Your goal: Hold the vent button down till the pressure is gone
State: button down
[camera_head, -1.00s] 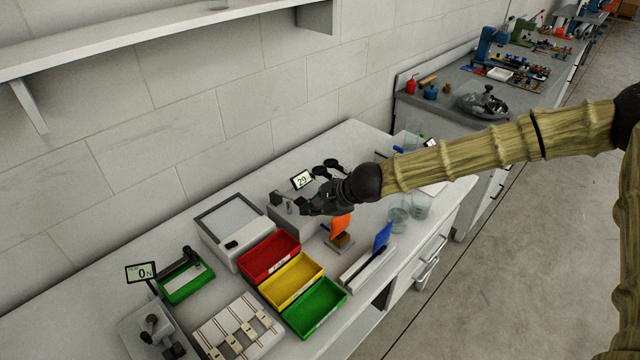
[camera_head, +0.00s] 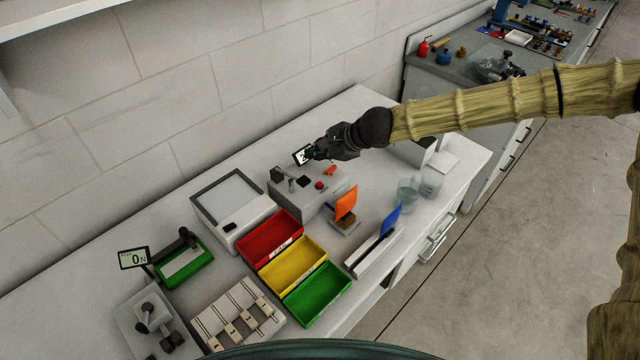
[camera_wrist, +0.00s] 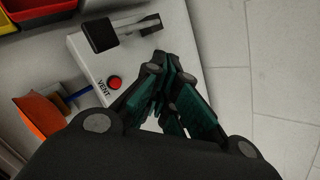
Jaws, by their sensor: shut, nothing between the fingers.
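The vent button is a small red button (camera_wrist: 114,83) beside the word VENT on the pale top of a grey box in the wrist view. In the head view the red button (camera_head: 320,185) shows on the grey box (camera_head: 316,202), uncovered. My gripper (camera_wrist: 162,62) is shut and empty, with its fingertips to the right of the button and apart from it. In the head view my gripper (camera_head: 308,154) is above the back of the box, in front of the small display (camera_head: 299,157). It partly covers the display, so its reading is not fully legible.
Left of the box are a scale-like device (camera_head: 234,208) and red (camera_head: 270,238), yellow (camera_head: 293,265) and green (camera_head: 317,293) bins. An orange flag piece (camera_head: 346,203), a blue flag piece (camera_head: 390,220) and glass beakers (camera_head: 408,192) stand to the right. The wall is close behind.

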aim_at(318, 187)
jog(key=f+b, duration=0.4)
jog(key=f, duration=0.1)
jog(key=shift+s+f+b, duration=0.2)
jog(key=shift+b, duration=0.1)
jog(key=shift+s+f+b, duration=0.1)
jog(key=shift+f+b, duration=0.45)
jog(key=shift+f, duration=0.1)
jog(key=shift+f+b, duration=0.3)
jog(key=shift+f, duration=0.3)
jog(key=shift+f, duration=0.15)
jog(key=shift+f, duration=0.25)
jog(key=shift+f+b, duration=0.45)
jog(key=shift+b, duration=0.05)
dwell(2.2)
dwell(1.4)
jog(key=shift+r+p, duration=0.8)
jog(key=shift+r, duration=0.1)
